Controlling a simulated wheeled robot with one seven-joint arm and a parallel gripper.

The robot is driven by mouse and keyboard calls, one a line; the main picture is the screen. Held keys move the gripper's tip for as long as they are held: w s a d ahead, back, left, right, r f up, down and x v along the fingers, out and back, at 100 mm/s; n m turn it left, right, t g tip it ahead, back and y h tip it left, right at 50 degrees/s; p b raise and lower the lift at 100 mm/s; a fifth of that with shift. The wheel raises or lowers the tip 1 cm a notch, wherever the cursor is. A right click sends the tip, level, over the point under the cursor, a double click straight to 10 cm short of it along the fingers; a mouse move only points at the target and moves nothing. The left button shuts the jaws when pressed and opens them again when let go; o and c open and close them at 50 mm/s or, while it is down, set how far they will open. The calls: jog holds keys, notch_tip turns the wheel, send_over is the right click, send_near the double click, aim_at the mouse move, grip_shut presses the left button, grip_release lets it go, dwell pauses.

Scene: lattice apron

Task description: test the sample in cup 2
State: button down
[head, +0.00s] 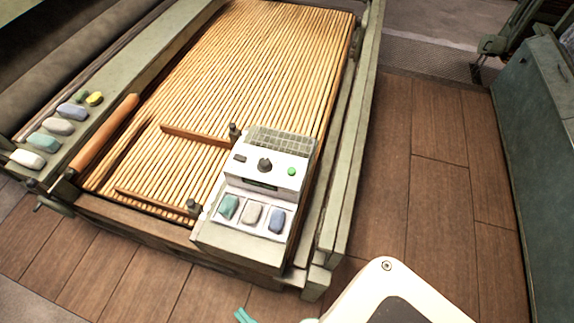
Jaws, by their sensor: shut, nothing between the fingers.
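A pale tester box (265,185) stands on the near right corner of a slatted bed. Its front tray holds three lumps side by side: a teal one (228,207), a beige one in the middle (252,214) and a blue-grey one (277,220). No cup numbers are readable. The box's upper panel has a dark knob (265,165), a green button (292,171) and a small dark slot or display. My gripper (243,315) shows only as teal fingertips at the bottom edge, shut and empty, below and apart from the box; the rest is cut off.
Several coloured lumps, such as a white one (28,159), lie on the left rail. An orange-brown roller (104,133) and thin wooden bars lie by the slatted bed (250,60). A green cabinet (535,160) stands at right. The wooden floor (435,170) between is clear.

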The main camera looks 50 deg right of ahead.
jog(key=w+d+f+m+g+h, duration=0.3)
jog(key=w+d+f+m, duration=0.4)
jog(key=w+d+m, duration=0.35)
notch_tip(320, 180, up, 13)
jog(key=m+g, duration=0.4)
jog(key=m, duration=1.7)
send_over(293, 173)
jog(key=shift+f, duration=0.1)
jog(key=shift+f, duration=4.35)
jog(key=shift+f, duration=0.1)
